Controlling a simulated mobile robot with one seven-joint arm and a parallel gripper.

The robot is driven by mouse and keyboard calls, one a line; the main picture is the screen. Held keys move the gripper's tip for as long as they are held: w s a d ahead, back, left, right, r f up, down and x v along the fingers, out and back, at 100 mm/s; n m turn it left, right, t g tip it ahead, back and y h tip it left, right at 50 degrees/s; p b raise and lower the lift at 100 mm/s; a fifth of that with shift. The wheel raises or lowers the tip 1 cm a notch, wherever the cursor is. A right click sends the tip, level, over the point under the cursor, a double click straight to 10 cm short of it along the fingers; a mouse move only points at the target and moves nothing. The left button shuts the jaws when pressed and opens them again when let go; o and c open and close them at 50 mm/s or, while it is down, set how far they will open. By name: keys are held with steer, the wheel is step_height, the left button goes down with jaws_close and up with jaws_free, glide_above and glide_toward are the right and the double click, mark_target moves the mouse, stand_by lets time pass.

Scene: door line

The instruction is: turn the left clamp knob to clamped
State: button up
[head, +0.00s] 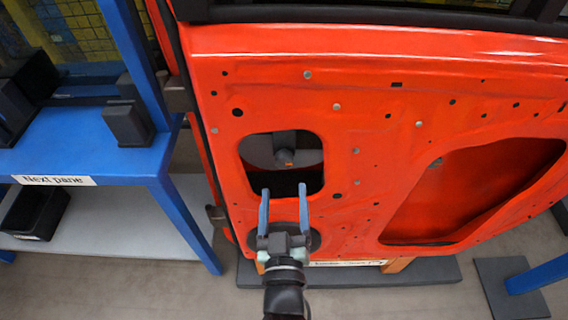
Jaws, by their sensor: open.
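The red door panel (370,130) stands in front of me. Through its smaller left opening I see a grey round part with a small knob (285,157) at its middle, likely the left clamp knob. Its pointer or marking is too small to read. My gripper (284,191) is open and empty, with two blue fingers pointing up the picture. The fingertips overlap the lower part of the opening, below the knob and apart from it in the picture. I cannot tell their depth. A dark round part (315,240) on the lower door is partly hidden behind my gripper.
A blue rack (85,150) labelled "Next pane" stands at the left, with black blocks on top and a black bin (38,212) below. A larger opening (470,190) is at the door's right. A blue post (540,275) stands at lower right.

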mark_target(284, 163)
steer(key=w, duration=0.8)
jaws_close()
